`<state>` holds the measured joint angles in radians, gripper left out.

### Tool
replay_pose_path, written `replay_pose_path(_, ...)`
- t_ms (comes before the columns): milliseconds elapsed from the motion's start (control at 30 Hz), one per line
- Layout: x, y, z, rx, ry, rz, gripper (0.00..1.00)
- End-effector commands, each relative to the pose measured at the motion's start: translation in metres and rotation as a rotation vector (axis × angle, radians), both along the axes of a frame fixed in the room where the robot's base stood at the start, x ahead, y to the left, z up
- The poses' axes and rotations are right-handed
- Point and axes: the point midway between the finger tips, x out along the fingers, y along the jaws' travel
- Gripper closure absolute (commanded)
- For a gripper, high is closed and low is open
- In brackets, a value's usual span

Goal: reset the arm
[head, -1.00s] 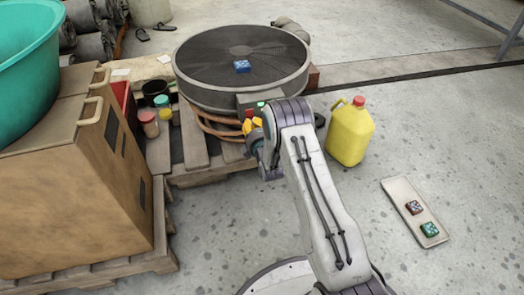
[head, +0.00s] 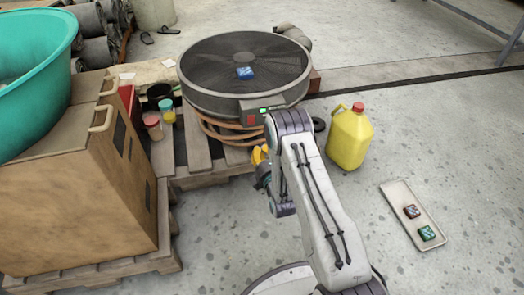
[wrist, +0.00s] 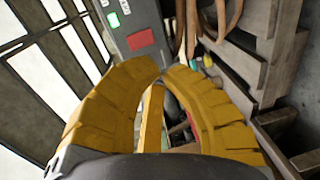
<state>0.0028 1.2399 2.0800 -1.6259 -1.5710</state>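My arm reaches up from the bottom of the head view and bends down at its elbow. My gripper (head: 259,155) shows partly at the left of the arm, its yellow fingers in front of the pallet and below the round dark turntable-like drum. The rest of it is hidden behind my arm link. A control box (wrist: 135,30) with a green light and red button lies beyond the tips.
The drum (head: 205,83) carries a blue block (head: 245,73) and stands on a wooden pallet (head: 199,150). A yellow jug (head: 349,140) stands right of my arm. A tray (head: 400,198) with two small blocks lies on open floor. A brown cabinet (head: 70,210) holds a green tub (head: 35,100).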

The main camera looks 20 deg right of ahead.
Motion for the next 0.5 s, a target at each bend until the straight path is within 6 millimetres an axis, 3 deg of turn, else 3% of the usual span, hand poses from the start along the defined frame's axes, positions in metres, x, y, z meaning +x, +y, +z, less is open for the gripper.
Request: replay_pose_path(500, -0.007, 0.0, -0.0007, 0.0, 0.0, 0.0, 1.0)
